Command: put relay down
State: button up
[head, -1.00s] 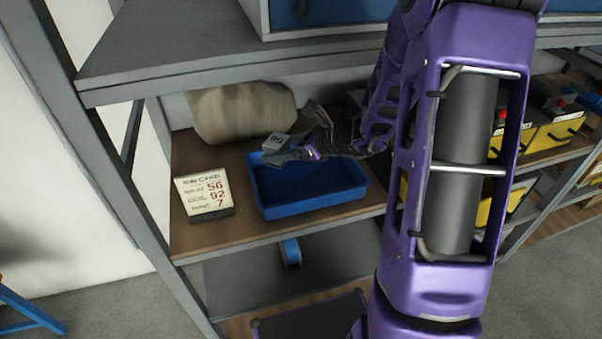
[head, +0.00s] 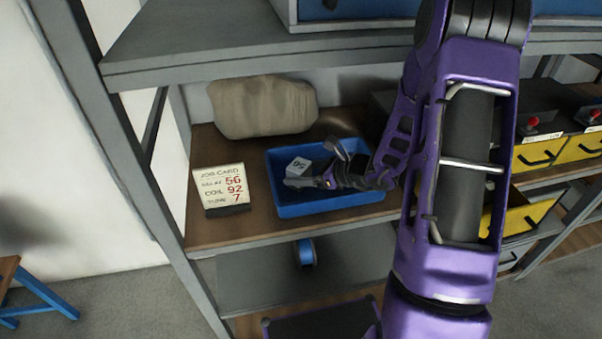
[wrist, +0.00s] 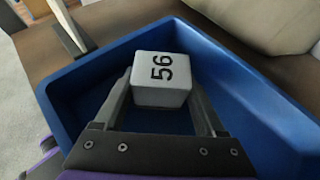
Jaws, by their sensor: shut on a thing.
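The relay (wrist: 162,80) is a light grey block marked 56. In the wrist view it sits between the two fingers of my gripper (wrist: 165,100), which is shut on it. In the head view the relay (head: 299,167) is inside the outline of the blue tray (head: 330,207), near its left part, with my gripper (head: 312,176) reaching in from the right. The tray's walls (wrist: 82,123) surround the relay in the wrist view. I cannot tell whether the relay touches the tray floor.
A job card (head: 222,188) reading 56, 92 and 7 stands left of the tray. A beige sack (head: 262,106) lies behind it. The upper shelf (head: 240,46) hangs above. A blue-rimmed spool (head: 305,252) is on the shelf below. Yellow-fronted bins (head: 560,150) are at right.

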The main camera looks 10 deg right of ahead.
jog(key=shift+f, duration=0.2)
jog(key=o, duration=1.5)
jog(key=shift+r, duration=0.2)
jog(key=shift+s+d+r, duration=0.15)
jog(key=shift+d+r, duration=0.05)
jog(key=shift+d, duration=0.05)
jog(key=p+v, duration=0.1)
jog(key=v, duration=1)
jog(key=shift+s+d, duration=0.1)
jog(key=shift+s, duration=0.1)
